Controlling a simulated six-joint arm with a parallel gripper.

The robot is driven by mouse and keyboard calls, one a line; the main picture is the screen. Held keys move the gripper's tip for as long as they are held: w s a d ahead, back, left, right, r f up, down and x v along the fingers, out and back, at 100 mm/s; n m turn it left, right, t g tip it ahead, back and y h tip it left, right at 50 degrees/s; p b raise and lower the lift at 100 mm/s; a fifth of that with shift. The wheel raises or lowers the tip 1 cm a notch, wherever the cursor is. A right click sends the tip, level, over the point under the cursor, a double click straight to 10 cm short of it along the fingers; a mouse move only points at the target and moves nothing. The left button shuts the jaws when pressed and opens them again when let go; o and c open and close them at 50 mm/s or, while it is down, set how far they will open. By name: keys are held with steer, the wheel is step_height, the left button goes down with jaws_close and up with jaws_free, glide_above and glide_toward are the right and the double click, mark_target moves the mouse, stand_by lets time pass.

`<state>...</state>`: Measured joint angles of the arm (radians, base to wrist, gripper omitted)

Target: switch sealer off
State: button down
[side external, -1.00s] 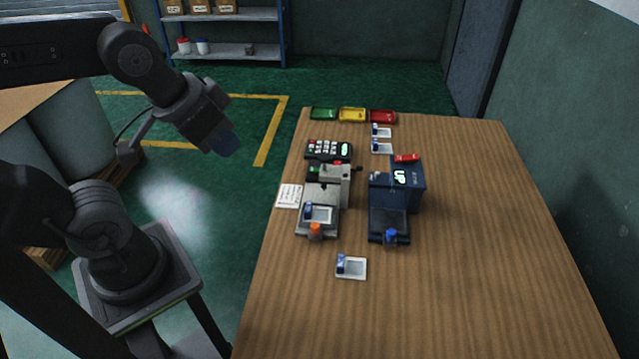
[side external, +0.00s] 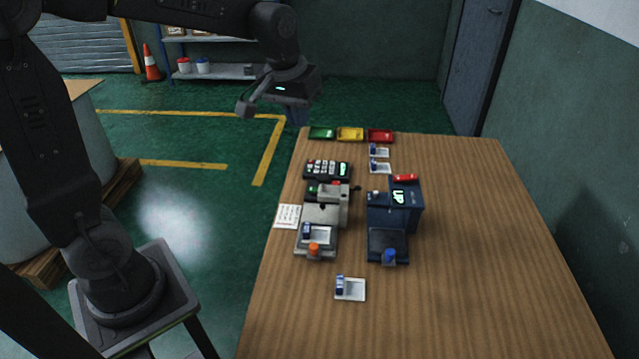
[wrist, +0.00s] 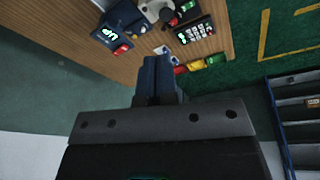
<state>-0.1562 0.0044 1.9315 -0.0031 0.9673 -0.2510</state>
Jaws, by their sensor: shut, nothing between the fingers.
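Two machines stand side by side on the wooden table; I cannot tell from labels which is the sealer. The grey machine (side external: 329,216) has an orange knob in front and small green and red buttons on top. The dark blue machine (side external: 404,220) has a blue knob, a lit display reading "UP" and a red switch (side external: 404,178) on top. The display and red switch also show at the top of the wrist view, where the red switch (wrist: 122,49) is small. My gripper (side external: 297,116) is shut and empty, beyond the table's far left corner, apart from both machines.
A keypad (side external: 327,169) with a lit display lies behind the grey machine. Green, yellow and red trays (side external: 350,134) line the far edge. Small pale cards with blue parts (side external: 350,289) lie in front of and behind the machines. The table's right side is clear.

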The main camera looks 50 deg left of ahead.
steer(key=w+a+f+n+g, duration=0.1)
steer(key=w+a+f+n, duration=0.1)
steer(key=w+a+f, duration=0.2)
steer(key=w+a+f+n+g, duration=0.1)
steer(key=w+a+f+n, duration=0.1)
steer(key=w+a+f, duration=0.3)
steer(key=w+f, duration=0.3)
steer(key=f, duration=0.3)
steer(key=shift+w+a+g, duration=0.25)
steer(key=shift+w+g, duration=0.1)
steer(key=shift+g, duration=0.05)
steer(key=shift+s+a+r, duration=0.35)
steer(key=shift+s+a, duration=0.15)
steer(key=shift+s, duration=0.05)
step_height(320, 180, up, 14)
steer(key=s+a, duration=0.1)
steer(key=shift+s+a, duration=0.15)
steer(key=shift+a, duration=0.05)
